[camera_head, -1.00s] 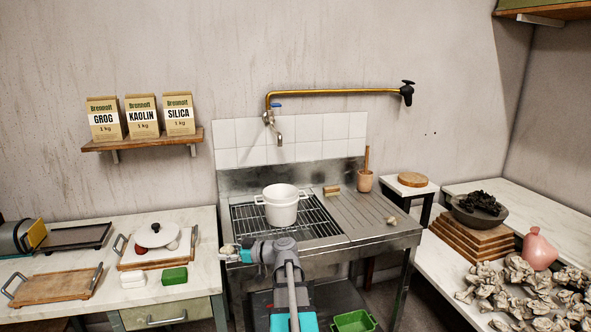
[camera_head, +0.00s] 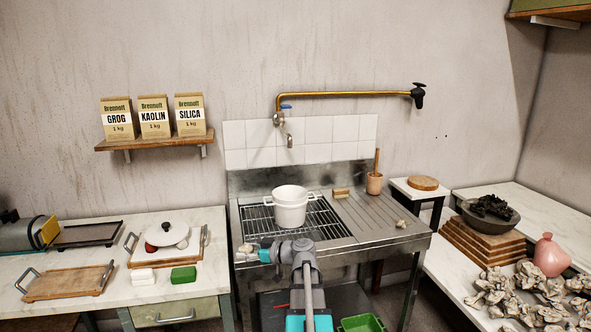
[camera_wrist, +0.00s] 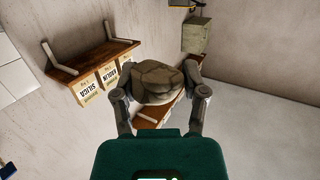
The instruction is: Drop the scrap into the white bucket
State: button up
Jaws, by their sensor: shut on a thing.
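My gripper (camera_head: 251,251) is at the front left corner of the metal sink unit, pointing left. It is shut on a grey-beige lump of clay scrap (camera_wrist: 157,80), which sits between the two fingers in the wrist view. The scrap shows small at the gripper's tip in the head view (camera_head: 245,247). The white bucket (camera_head: 290,214), with two side handles, stands upright on the sink's wire rack, right of and behind my gripper. The scrap is apart from it. The bucket's inside is mostly hidden.
A small pale lump (camera_head: 401,224) lies on the drainboard (camera_head: 375,212). A brass tap pipe (camera_head: 345,93) runs above the sink. The left table (camera_head: 110,290) holds a lidded white dish (camera_head: 162,236), trays and small blocks. The right table holds many clay pieces (camera_head: 510,295).

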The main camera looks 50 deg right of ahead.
aim_at(287, 223)
jog(key=z, duration=0.85)
jog(key=i, duration=1)
